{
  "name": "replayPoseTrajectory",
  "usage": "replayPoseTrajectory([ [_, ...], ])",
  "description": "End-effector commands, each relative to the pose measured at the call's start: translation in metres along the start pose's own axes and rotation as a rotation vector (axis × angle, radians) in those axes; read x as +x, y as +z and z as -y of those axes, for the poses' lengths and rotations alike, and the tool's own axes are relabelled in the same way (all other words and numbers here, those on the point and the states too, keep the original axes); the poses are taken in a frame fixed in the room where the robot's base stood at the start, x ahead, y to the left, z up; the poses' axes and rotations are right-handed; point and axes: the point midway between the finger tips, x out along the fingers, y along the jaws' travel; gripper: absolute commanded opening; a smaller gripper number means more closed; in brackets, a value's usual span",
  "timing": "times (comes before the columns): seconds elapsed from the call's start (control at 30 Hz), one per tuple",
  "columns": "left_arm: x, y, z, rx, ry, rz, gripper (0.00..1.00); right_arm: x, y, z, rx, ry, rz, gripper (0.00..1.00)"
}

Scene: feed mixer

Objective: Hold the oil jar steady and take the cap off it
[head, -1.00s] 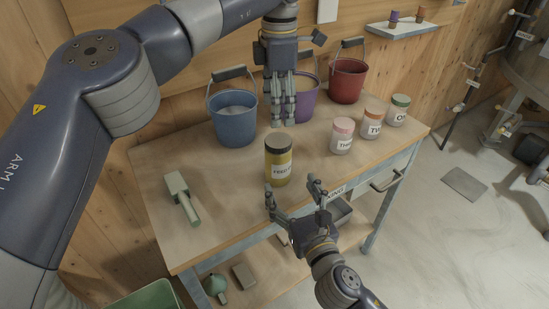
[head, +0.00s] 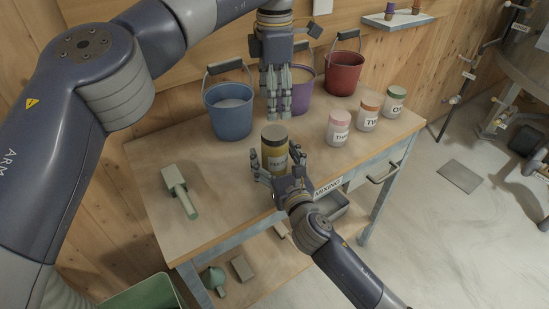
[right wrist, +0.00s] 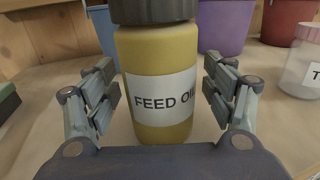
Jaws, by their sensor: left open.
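The oil jar (head: 272,153) stands upright on the table, yellow with a white label reading "FEED OIL" in the right wrist view (right wrist: 155,52). Its dark cap (head: 274,132) is on; it also shows at the top of the right wrist view (right wrist: 154,10). My right gripper (head: 277,165) is low at the jar's near side, its fingers open on either side of the body. In the right wrist view narrow gaps seem to show between fingers and jar. My left gripper (head: 277,112) points down, open and empty, above the cap in the picture; its exact height is unclear.
Blue (head: 229,120), purple (head: 299,98) and red (head: 342,80) buckets stand along the back. Three labelled jars, with pink (head: 339,117), orange and green lids, stand to the right. The table between tool and oil jar is clear.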

Motion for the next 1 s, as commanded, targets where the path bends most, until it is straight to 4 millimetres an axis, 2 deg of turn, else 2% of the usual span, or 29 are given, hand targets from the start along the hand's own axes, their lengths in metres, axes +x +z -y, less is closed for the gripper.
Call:
replayPoseTrajectory([
  [0.03, 0.0, 0.0, 0.0, 0.0, 0.0, 0.0, 0.68, -0.0002, -0.0001, 0.0, 0.0, 0.0, 0.0, 0.67],
  [0.33, 0.0, 0.0, 0.0, 0.0, 0.0, 0.0, 0.68, -0.0004, -0.0003, 0.0, 0.0, 0.0, -0.001, 0.0],
  [0.57, 0.0001, 0.0, -0.0001, 0.097, 0.0, 0.0, 0.68, -0.0004, -0.0005, 0.0, 0.0, 0.0, -0.001, 0.0],
  [0.67, 0.0001, 0.0, -0.0001, 0.227, 0.0, 0.0, 0.68, -0.0005, -0.0006, 0.0, 0.0, 0.0, -0.001, 0.0],
  [1.0, 0.0002, 0.0001, -0.0002, 0.821, -0.001, 0.0, 0.68, -0.0005, -0.0009, 0.0, 0.0, 0.0, -0.002, 0.0],
])
